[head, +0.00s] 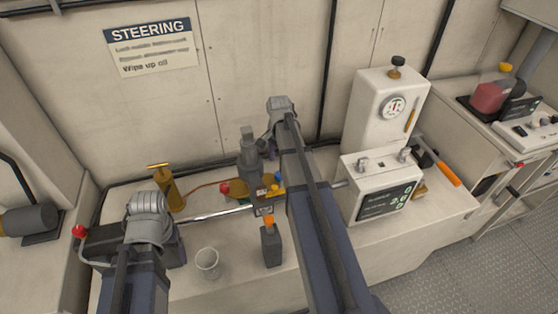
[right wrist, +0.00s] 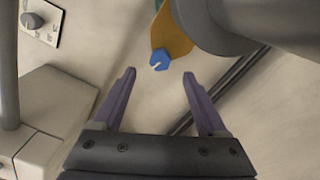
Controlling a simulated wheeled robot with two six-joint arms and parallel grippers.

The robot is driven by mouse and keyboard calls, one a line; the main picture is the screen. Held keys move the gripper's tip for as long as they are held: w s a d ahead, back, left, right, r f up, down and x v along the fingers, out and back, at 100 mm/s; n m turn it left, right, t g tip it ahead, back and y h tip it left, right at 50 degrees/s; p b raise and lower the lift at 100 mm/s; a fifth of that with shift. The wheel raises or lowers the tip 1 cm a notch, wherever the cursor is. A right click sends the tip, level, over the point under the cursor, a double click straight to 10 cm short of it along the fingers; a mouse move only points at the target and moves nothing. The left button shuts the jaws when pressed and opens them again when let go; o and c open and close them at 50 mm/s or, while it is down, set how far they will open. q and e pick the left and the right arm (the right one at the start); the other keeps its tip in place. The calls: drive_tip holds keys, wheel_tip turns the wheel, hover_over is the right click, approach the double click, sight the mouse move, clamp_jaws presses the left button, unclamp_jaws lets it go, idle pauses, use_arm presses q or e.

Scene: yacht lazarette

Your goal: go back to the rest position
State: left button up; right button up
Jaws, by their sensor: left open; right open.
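My left gripper (head: 107,242) is at the lower left of the head view, low over the left part of the counter, close to a red knob. Its fingertips do not show clearly, and I see nothing held in it. My right arm reaches up through the middle of the head view and bends over the counter; its fingers cannot be made out there. In the right wrist view my right gripper (right wrist: 160,88) is open with two purple fingers apart and nothing between them. A blue nut (right wrist: 159,60) on an orange-tan part shows just beyond the fingertips.
The counter holds a clear cup (head: 208,263), a dark bottle with an orange cap (head: 271,247) and a brass oil can (head: 170,190). A steel rod (head: 215,214) lies behind the cup. A white box with a display (head: 380,190) stands to the right. The counter's front is clear.

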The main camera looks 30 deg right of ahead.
use_arm(q)
drive_tip(key=shift+r+p, duration=0.55)
drive_tip(key=shift+r, duration=0.5)
use_arm(e)
drive_tip(key=shift+r, duration=1.05)
